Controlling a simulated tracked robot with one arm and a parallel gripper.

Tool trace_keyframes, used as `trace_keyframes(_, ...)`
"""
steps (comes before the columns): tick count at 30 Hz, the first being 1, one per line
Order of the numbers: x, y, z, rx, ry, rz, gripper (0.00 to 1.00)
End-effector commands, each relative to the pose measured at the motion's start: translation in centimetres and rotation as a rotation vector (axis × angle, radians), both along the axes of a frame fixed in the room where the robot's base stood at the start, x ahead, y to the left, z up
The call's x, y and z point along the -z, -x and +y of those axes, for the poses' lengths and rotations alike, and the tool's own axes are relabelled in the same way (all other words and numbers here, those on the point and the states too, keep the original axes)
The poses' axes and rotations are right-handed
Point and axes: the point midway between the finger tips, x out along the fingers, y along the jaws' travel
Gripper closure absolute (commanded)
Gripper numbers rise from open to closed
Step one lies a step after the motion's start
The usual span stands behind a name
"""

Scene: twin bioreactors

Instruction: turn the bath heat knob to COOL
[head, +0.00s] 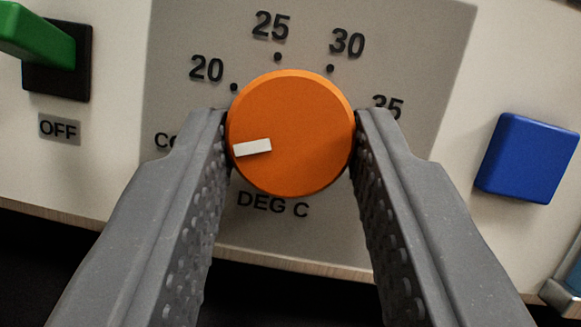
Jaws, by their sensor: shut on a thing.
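The bath heat knob (300,120) is orange and round, with a white pointer mark (252,147) near its left edge. The mark points left and slightly down, toward a label starting "CO" (162,141) that my left finger partly covers. The dial panel (420,40) is grey, with 20, 25, 30 and 35 around the knob and "DEG C" below it. My gripper (292,130) is shut on the knob, one finger on its left side and one on its right. The dot by the "CO" label is hidden.
A green lever switch (35,35) with an "OFF" label (59,127) is at the upper left. A blue square button (526,158) is to the right of the right finger. The panel's lower edge (300,268) runs below, with dark space under it.

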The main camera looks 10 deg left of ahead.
Motion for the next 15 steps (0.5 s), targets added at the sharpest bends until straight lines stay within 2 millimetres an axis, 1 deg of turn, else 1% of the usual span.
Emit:
trace_keyframes(1, -0.06, -0.01, 0.18, -0.003, 0.002, -0.002, 0.91)
trace_keyframes(2, -0.07, -0.01, 0.19, -0.004, 0.002, -0.002, 0.62)
trace_keyframes(3, -0.07, -0.01, 0.18, -0.003, 0.001, -0.002, 0.51)
trace_keyframes(4, -0.08, -0.01, 0.17, -0.003, 0.001, -0.002, 0.46)
trace_keyframes(12, -0.09, 0.02, 0.07, -0.001, 0.0, -0.002, 0.46)
trace_keyframes(15, 0.05, 0.32, -0.11, 0.0, 0.0, -0.001, 0.46)
